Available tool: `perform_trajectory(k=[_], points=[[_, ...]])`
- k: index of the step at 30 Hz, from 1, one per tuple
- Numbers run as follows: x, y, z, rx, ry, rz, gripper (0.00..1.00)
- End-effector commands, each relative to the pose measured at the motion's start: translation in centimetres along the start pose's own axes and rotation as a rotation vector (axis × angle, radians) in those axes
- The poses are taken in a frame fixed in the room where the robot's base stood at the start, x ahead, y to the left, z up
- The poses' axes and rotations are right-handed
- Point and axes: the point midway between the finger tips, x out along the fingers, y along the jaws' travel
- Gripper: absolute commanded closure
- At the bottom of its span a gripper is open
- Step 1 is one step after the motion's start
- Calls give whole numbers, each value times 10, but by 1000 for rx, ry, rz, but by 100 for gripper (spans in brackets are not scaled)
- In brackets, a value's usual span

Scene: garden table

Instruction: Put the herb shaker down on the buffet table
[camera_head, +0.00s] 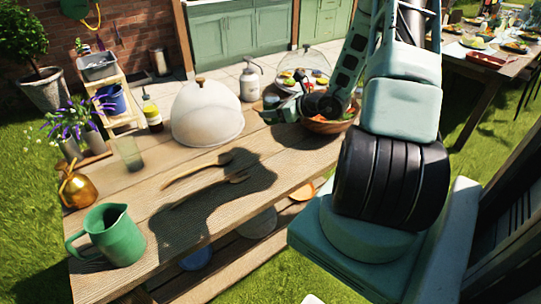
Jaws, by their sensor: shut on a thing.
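The wooden table (150,205) runs diagonally across the view in front of me; I take it to be the buffet table. My gripper (276,107) is over its far right part, pointing left, between the white dome and the wooden bowl. It is shut on a small dark thing (270,100), probably the herb shaker, seen small and partly hidden by the fingers. I cannot tell whether it touches the tabletop.
A white dome (207,112), a pump bottle (251,82), a glass dome (306,62) and a wooden bowl (325,124) stand near my gripper. Wooden spoons (198,172), a green jug (108,236) and a brass sprayer (74,190) are nearer. The tabletop's middle has bare room.

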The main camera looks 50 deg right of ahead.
Motion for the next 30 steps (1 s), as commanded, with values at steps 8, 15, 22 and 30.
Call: perform_trajectory(k=[8,15,22,30], points=[[13,0,-30,4,0,2,79],[25,0,-60,2,-1,0,79],[33,0,-79,3,1,1,79],[44,0,-103,0,-1,0,79]])
